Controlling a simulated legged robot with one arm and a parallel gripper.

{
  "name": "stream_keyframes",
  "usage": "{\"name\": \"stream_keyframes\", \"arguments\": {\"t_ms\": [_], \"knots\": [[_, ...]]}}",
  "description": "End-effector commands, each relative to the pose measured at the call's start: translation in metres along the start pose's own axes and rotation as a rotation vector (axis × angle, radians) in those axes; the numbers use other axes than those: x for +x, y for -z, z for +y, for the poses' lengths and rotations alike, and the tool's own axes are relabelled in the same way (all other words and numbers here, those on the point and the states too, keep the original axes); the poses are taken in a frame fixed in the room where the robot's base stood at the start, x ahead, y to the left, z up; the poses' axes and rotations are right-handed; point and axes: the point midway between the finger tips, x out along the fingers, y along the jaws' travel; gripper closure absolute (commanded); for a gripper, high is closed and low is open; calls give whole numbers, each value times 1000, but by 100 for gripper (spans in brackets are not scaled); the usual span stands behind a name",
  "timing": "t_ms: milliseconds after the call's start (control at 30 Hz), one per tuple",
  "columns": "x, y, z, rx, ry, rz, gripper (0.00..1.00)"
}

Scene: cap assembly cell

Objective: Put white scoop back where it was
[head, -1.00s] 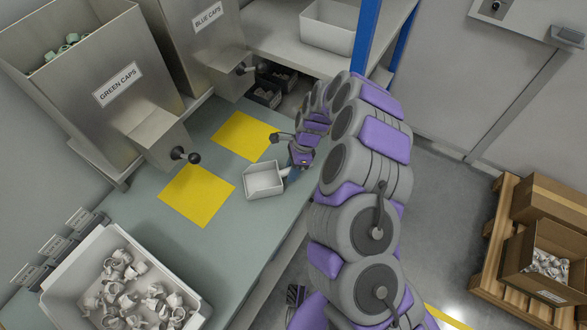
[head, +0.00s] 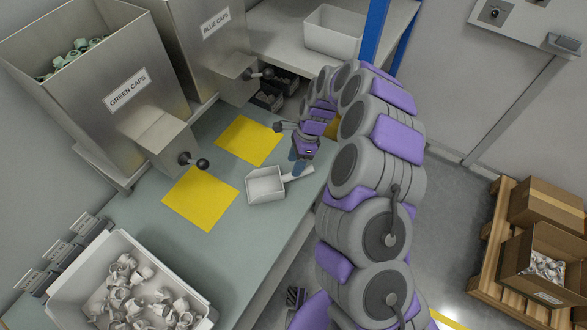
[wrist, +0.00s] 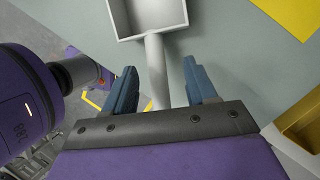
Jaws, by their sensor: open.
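The white scoop (head: 266,184) lies on the grey-green table (head: 150,225), close to its right edge and beside the yellow squares. Its handle points right, toward my gripper (head: 294,145). In the wrist view the scoop's pan (wrist: 148,18) is at the top, and its handle runs down between the two blue fingers of my gripper (wrist: 160,88). The fingers are open, with a gap on each side of the handle. The lower end of the handle is hidden behind the gripper's dark bar.
Two yellow squares (head: 201,198) (head: 249,140) lie on the table. The green caps bin (head: 95,75) and blue caps bin (head: 200,40) stand behind, with black-knobbed levers. A white tray of white parts (head: 60,300) is at lower left. Cartons (head: 540,265) stand on a pallet at right.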

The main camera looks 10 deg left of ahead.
Motion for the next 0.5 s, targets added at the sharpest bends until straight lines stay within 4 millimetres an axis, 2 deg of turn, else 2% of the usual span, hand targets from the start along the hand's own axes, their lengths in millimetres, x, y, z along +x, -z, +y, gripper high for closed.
{"name": "stream_keyframes", "arguments": {"t_ms": [33, 200, 333, 500], "knots": [[-14, 0, -1, 0, 6, 0, 43], [-44, 4, 1, -1, 4, -5, 43], [-57, 5, 2, -1, 3, -6, 43], [-61, 1, 0, -1, 2, -2, 43]]}}
